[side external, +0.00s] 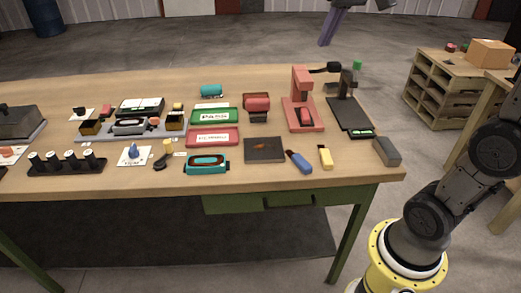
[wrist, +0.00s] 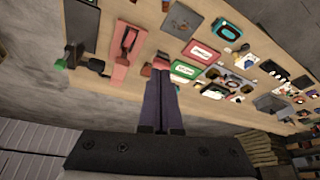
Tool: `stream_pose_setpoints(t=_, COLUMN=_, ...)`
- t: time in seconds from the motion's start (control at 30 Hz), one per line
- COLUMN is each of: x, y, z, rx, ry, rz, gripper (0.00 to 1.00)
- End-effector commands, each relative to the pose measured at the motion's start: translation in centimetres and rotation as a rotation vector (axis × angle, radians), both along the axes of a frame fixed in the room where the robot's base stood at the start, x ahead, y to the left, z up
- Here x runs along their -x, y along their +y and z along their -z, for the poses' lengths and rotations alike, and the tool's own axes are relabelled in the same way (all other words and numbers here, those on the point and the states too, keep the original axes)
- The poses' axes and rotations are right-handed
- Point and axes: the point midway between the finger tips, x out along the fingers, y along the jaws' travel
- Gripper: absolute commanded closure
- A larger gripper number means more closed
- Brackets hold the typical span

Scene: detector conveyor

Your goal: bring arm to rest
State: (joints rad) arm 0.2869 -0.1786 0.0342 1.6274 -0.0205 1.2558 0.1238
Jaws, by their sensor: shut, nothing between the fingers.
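My gripper (side external: 325,42) is at the top of the side view, with its purple fingers pointing down above and beyond the back of the workbench (side external: 150,183). The fingers are together and hold nothing. In the wrist view my gripper (wrist: 161,68) shows its two purple fingers side by side, apart from the things on the bench. The green PASS tray (side external: 214,117) and the red tray (side external: 212,139) lie mid-bench. A teal part with a dark ring (side external: 206,164) is at the front edge, and a teal cylinder (side external: 210,91) lies at the back.
A red press (side external: 303,118) and a black stand (side external: 349,115) stand at the bench's right. A dark square plate (side external: 264,150), a blue-handled tool (side external: 299,162) and a yellow block (side external: 326,157) lie in front. A pallet-wood table (side external: 445,90) with a box is beyond, right.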

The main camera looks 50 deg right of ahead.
Motion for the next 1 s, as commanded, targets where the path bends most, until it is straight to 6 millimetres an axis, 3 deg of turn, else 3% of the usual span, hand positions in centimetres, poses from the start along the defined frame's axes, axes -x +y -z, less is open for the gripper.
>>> stream_pose_setpoints(t=0.03, x=2.0, y=2.1, z=0.2, rx=0.007, ry=-0.019, rz=-0.052, gripper=1.0)
stream_pose_setpoints(t=0.2, x=8.1, y=6.9, z=3.2, rx=0.021, ry=-0.066, rz=-0.202, gripper=1.0)
stream_pose_setpoints(t=0.4, x=14.1, y=9.7, z=9.2, rx=0.032, ry=-0.094, rz=-0.341, gripper=1.0)
stream_pose_setpoints(t=0.5, x=15.8, y=10.1, z=12.0, rx=0.034, ry=-0.089, rz=-0.373, gripper=1.0)
stream_pose_setpoints(t=0.7, x=16.7, y=10.1, z=15.2, rx=0.039, ry=-0.067, rz=-0.395, gripper=1.0)
stream_pose_setpoints(t=1.0, x=16.3, y=10.1, z=14.8, rx=0.046, ry=-0.083, rz=-0.402, gripper=1.0)
